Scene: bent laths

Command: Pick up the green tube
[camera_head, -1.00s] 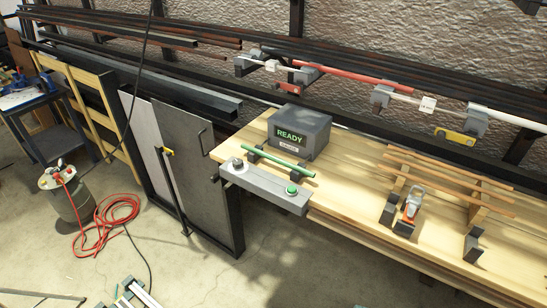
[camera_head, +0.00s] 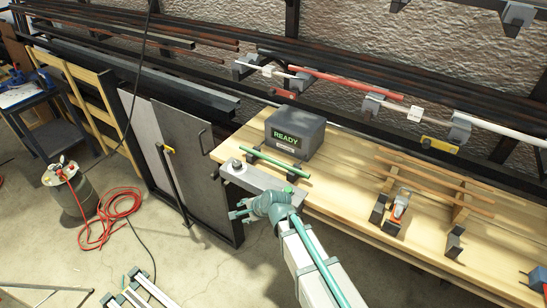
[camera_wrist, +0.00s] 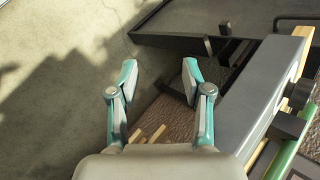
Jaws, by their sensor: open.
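The green tube (camera_head: 276,160) lies across small dark supports on the wooden bench, in front of the READY box. In the wrist view the green tube (camera_wrist: 284,158) shows at the lower right edge, partly cut off. My gripper (camera_head: 236,211) is out in front of the bench's front edge, to the lower left of the tube and apart from it. In the wrist view my gripper (camera_wrist: 159,66) has its two teal-tipped fingers spread with nothing between them.
A grey control panel (camera_head: 243,177) with a knob and green button runs along the bench front, between my gripper and the tube. The dark READY box (camera_head: 295,134) stands behind the tube. An orange-handled clamp (camera_head: 397,213) and thin wooden laths (camera_head: 430,178) lie to the right.

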